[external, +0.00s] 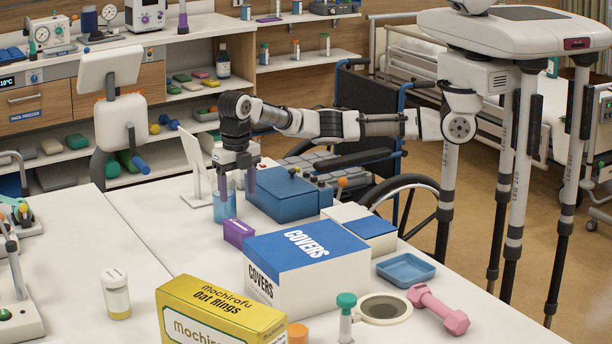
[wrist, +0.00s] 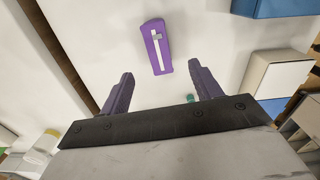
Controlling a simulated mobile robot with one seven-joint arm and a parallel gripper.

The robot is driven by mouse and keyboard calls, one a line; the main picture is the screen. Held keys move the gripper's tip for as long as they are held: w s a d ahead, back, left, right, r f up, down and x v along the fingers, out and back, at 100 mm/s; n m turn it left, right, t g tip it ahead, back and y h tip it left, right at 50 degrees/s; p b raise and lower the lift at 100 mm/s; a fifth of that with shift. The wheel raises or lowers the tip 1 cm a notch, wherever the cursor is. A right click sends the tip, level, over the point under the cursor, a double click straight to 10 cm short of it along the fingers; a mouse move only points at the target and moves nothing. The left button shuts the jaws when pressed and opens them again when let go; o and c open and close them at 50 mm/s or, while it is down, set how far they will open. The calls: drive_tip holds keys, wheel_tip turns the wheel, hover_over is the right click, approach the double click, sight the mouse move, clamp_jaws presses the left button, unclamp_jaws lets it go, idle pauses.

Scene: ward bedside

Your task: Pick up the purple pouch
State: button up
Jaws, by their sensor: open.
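The purple pouch (external: 238,232) looks like a small block with white marking on its side. It stands on the white table, between the blue cup and the large COVERS box. In the wrist view a purple item with a white label (wrist: 153,35), which looks like the same pouch, shows beyond my fingertips, between their lines. My gripper (external: 237,186) points down above the table in the external view, its fingers overlapping the region just above the cup and pouch. In the wrist view its purple fingers (wrist: 160,82) are apart with nothing between them.
A blue cup (external: 226,212) is close behind the pouch. The COVERS box (external: 308,265) is close on its right, and a blue box (external: 283,203) stands behind. A yellow cereal box (external: 205,322) stands in front.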

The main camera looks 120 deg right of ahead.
sight(239, 225)
wheel_tip(239, 225, down, 12)
drive_tip(key=p, duration=0.3)
drive_tip(key=shift+w+a+r, duration=0.1)
drive_tip(key=shift+w+r, duration=0.05)
drive_tip(key=shift+r, duration=0.1)
drive_tip(key=c, duration=1.1)
drive_tip(key=shift+r, duration=0.15)
